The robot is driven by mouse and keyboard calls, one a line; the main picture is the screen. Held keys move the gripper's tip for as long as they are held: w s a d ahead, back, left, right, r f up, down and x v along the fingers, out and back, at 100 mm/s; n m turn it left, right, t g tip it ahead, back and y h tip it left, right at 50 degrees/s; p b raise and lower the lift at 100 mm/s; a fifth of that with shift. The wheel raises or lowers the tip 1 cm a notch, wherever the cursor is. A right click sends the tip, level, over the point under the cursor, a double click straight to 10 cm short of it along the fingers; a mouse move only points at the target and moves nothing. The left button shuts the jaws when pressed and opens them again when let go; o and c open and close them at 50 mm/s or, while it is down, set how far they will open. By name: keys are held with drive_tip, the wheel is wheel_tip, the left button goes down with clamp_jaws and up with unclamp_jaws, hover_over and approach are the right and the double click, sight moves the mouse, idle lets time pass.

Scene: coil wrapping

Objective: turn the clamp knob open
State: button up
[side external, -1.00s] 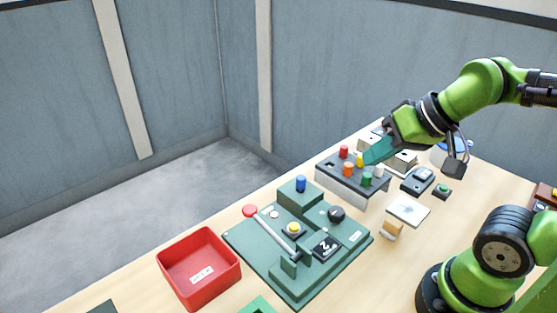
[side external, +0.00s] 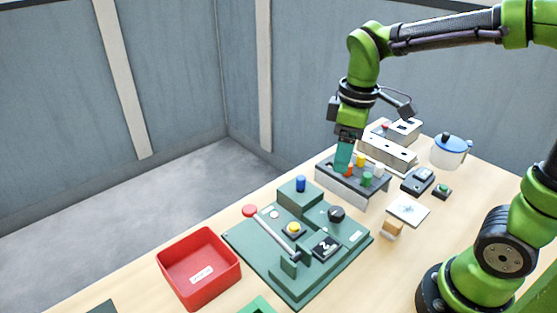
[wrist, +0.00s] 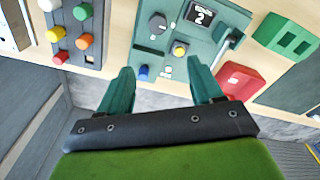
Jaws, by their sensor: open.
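The green fixture (side external: 262,246) lies on the table in the side view. A black round knob (side external: 336,214), which looks like the clamp knob, sits on its right part; it also shows at the top of the wrist view (wrist: 157,24). My gripper (side external: 342,168) points down above the grey peg block, to the far side of the knob and apart from it. In the wrist view my gripper (wrist: 160,72) shows two teal fingers spread wide with nothing between them. The knob lies beyond the fingertips.
The fixture bears a blue cylinder (side external: 300,184), a yellow button (side external: 294,229) and a lever with a red ball end (side external: 250,210). The grey block (side external: 344,188) with several coloured pegs stands behind. A red bin (side external: 198,300) is front left. A lidded pot (side external: 449,157) stands at right.

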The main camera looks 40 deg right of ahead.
sight(337, 211)
drive_tip(key=f+n, duration=0.1)
drive_tip(key=f, duration=0.4)
drive_tip(key=f+n, duration=0.1)
drive_tip(key=f, duration=0.4)
drive_tip(key=f+n, duration=0.1)
drive_tip(key=f, duration=0.5)
drive_tip(key=shift+s+d+g, duration=0.1)
drive_tip(key=shift+d+g, duration=0.1)
drive_tip(key=shift+g, duration=0.2)
drive_tip(key=c, duration=1.1)
drive_tip(key=shift+o, duration=0.2)
